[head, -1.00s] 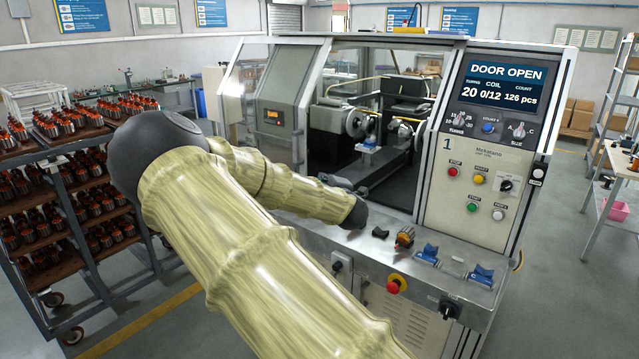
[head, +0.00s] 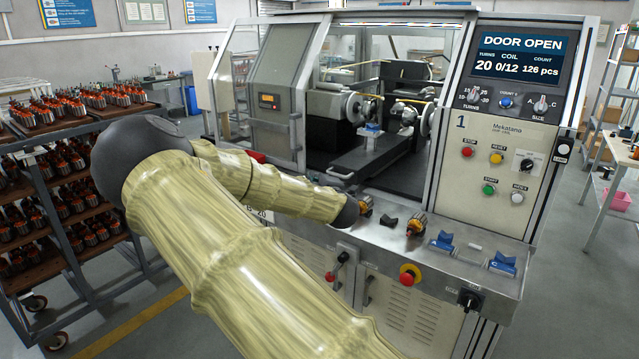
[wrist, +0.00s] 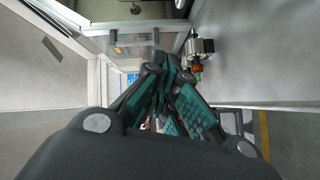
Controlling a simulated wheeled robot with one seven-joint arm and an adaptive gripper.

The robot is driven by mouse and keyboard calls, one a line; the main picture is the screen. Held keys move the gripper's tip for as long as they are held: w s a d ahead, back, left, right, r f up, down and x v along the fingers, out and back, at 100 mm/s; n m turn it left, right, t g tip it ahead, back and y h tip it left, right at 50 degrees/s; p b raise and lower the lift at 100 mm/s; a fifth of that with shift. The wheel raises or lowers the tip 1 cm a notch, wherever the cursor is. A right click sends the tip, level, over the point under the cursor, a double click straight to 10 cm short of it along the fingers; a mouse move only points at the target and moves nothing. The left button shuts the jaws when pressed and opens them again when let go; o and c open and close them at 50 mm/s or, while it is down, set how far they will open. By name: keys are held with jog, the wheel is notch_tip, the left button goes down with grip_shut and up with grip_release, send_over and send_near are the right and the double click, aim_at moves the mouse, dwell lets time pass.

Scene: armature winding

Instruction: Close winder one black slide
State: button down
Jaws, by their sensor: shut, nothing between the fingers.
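Winder one (head: 470,145) stands ahead with its display reading DOOR OPEN. Inside its open bay, a black slide (head: 375,165) lies below the chucks, with a blue cradle (head: 371,131) above it. My arm reaches toward the left part of the steel front ledge; in the head view my gripper is hidden behind the arm's end. In the wrist view my gripper (wrist: 163,62) has its green-padded fingers together, with nothing seen between them. An armature (wrist: 200,47) lies just right of the fingertips there. I cannot tell whether the gripper touches the machine.
The ledge holds two armatures (head: 366,205) (head: 416,223), a black block (head: 389,220) and two blue cradles (head: 442,241) (head: 503,262). A red stop button (head: 409,275) sits on the front.

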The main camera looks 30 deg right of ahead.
aim_at(345, 159)
jog(key=w+d+f+p, duration=0.3)
jog(key=w+d+p, duration=0.2)
jog(key=w, duration=0.4)
jog(key=shift+w+d+f, duration=0.15)
jog(key=shift+d+f, duration=0.05)
jog(key=shift+d, duration=0.6)
jog(key=shift+d, duration=0.1)
jog(key=w+d+b, duration=0.1)
jog(key=d, duration=0.3)
jog(key=w+d+b, duration=0.2)
jog(key=d, duration=0.2)
jog(key=w+d+b, duration=0.2)
jog(key=d, duration=0.3)
jog(key=shift+w+d+f, duration=0.1)
jog(key=shift+w+f, duration=0.05)
jog(key=shift+w+d+r, duration=0.1)
jog(key=shift+d+r, duration=0.1)
jog(key=shift+d, duration=0.1)
